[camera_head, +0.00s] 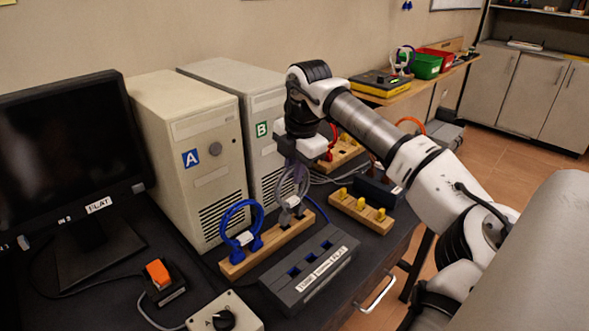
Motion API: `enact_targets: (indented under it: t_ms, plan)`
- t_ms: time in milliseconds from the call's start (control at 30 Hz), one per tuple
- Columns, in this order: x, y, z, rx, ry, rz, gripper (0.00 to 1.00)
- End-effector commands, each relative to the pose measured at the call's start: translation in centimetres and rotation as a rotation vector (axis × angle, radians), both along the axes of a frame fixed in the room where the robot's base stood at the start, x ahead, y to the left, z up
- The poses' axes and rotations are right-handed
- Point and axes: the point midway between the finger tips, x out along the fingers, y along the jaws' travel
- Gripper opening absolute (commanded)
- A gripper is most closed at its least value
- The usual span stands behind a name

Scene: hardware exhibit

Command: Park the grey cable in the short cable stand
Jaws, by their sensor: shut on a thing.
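My gripper (299,160) points down above the workbench, in front of tower B. It is shut on the top of a looped grey cable (305,187), partly hiding it. A blue looped cable (226,218) stands upright in the left part of that stand. I cannot read which stand is the short one.
Tower A (165,120), tower B (228,83) and a monitor (62,150) stand behind. A dark slotted box (285,293) is in front. Another wooden block with yellow pieces (338,203) is to the right. An orange switch (158,273) and a knob box (243,318) sit front left.

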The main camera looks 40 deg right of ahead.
Motion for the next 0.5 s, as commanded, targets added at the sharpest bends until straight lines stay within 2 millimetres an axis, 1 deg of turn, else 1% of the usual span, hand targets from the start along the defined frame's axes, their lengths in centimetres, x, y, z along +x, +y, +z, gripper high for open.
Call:
enact_targets:
  t_ms: [500]
  plan:
    - [-0.02,-0.01,-0.63,0.0,-0.001,0.0,0.0]
